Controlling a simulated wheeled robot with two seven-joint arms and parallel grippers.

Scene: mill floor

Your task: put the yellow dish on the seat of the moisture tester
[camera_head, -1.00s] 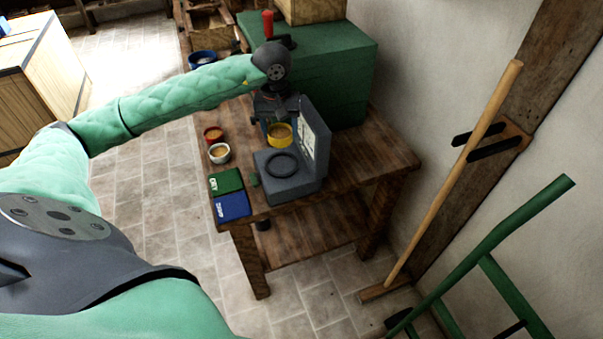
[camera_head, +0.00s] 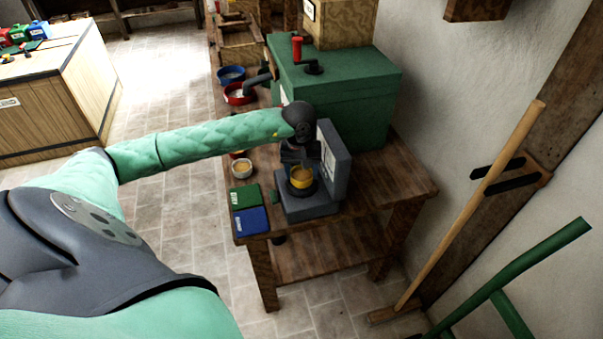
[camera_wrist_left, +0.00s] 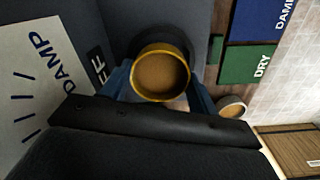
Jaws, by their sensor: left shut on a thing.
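The yellow dish (camera_head: 301,178), filled with brownish grain, is held in my left gripper (camera_head: 299,168). In the left wrist view the dish (camera_wrist_left: 160,73) sits between the two blue fingers (camera_wrist_left: 160,88), which are shut on it. The moisture tester (camera_head: 311,207) is a grey device with a flat base and an upright panel behind. The dish is over the tester's base, where the ring seat was seen; dish and gripper now hide most of the seat. I cannot tell whether the dish touches it. My right gripper is not in view.
A white bowl (camera_head: 241,168) stands left of the tester, with a red dish partly hidden behind it. Green (camera_head: 245,196) and blue (camera_head: 251,222) cards lie at the table's front left. A green machine (camera_head: 340,95) stands behind. A broom (camera_head: 470,205) leans at right.

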